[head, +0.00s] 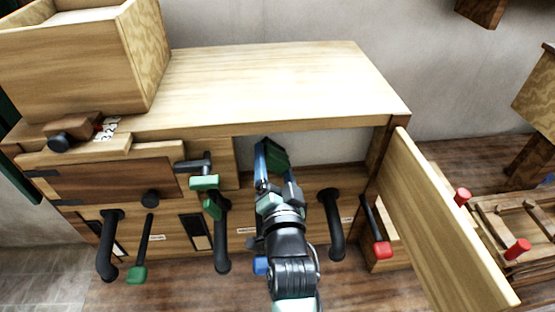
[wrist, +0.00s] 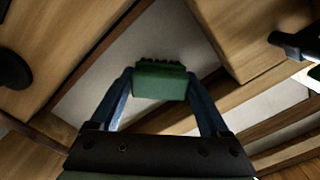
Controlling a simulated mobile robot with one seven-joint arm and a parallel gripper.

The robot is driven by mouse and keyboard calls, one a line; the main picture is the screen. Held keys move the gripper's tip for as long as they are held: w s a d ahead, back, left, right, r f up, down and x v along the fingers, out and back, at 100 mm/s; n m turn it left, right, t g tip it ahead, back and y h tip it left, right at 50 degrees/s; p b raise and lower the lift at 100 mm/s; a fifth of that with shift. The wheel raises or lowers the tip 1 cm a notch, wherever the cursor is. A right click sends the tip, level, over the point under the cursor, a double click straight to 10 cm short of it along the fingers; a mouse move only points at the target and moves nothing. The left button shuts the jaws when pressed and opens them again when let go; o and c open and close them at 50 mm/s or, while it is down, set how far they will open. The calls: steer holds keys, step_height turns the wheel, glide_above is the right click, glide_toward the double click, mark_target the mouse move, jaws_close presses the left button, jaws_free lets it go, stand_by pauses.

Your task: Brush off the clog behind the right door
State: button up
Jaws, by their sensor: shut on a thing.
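My gripper (head: 276,176) is shut on a green block (head: 274,154) at the cabinet's open right bay. In the wrist view the same green block (wrist: 160,82) sits between the two blue fingers, with a jagged, bristle-like far edge, so it looks like a brush. The right door (head: 435,215) is a pale wooden panel swung wide open at the cabinet's right post. The left door (head: 115,171) is a darker panel and looks shut. I cannot make out a clog in either view; my gripper and the block cover part of the bay.
Black curved pipes (head: 334,225) stand along the cabinet's lower front, with green-handled levers (head: 138,273) and a red-handled lever (head: 381,249). A wooden hopper (head: 75,70) stands on the tabletop (head: 265,80) at left.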

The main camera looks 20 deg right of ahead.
steer(key=shift+p+v, duration=1.2)
steer(key=shift+v, duration=1.7)
steer(key=shift+s+d, duration=0.1)
steer(key=p+v, duration=0.1)
steer(key=v, duration=0.1)
steer(key=shift+s, duration=0.35)
